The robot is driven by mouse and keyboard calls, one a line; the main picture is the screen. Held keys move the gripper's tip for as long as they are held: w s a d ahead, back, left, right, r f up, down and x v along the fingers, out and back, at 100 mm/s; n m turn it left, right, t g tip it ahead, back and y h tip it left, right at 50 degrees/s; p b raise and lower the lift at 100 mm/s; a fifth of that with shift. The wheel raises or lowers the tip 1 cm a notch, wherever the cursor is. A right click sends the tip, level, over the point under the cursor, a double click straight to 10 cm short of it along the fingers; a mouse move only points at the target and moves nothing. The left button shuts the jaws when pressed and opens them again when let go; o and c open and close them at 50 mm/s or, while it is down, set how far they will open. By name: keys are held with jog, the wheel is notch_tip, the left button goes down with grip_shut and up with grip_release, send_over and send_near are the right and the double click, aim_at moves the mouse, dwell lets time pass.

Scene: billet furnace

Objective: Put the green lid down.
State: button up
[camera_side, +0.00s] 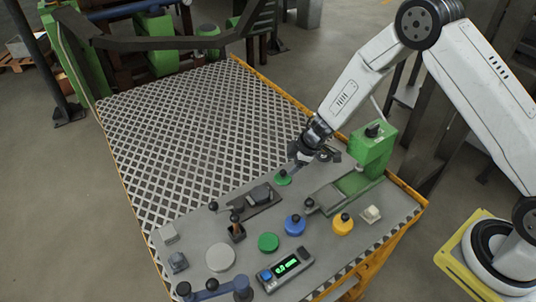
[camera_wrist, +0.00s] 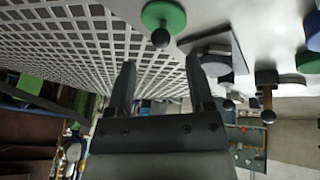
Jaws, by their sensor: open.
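The green lid (camera_side: 283,179) is a flat green disc with a dark ball knob. It lies flat on the grey table top beside the white grid. In the wrist view the green lid (camera_wrist: 158,14) is at the top, with its knob pointing toward my fingers. My gripper (camera_side: 303,158) is open and empty, just behind and above the lid. In the wrist view my two fingers (camera_wrist: 160,68) are spread apart, with the knob beyond their tips and a gap between. A green round piece without a knob (camera_side: 268,242) stands nearer the front.
A blue lidded piece (camera_side: 295,226) and a yellow one (camera_side: 343,224) stand at the front. A dark fixture (camera_side: 260,196) is close to the lid's left. A green machine (camera_side: 371,150) stands right of my gripper. A display box (camera_side: 290,269) is at the front edge. The grid is clear.

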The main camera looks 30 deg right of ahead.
jog(key=shift+v, duration=1.05)
jog(key=shift+r, duration=0.1)
jog(key=s+d+r+m+t+h, duration=0.1)
jog(key=s+d+r+m+h, duration=0.35)
jog(key=r, duration=0.75)
jog(key=s+r+m+g+y, duration=0.2)
jog(key=s+m, duration=0.5)
jog(key=s, duration=0.9)
jog(key=shift+s+r+g, duration=0.3)
jog(key=shift+s+r, duration=0.1)
jog(key=shift+r, duration=0.25)
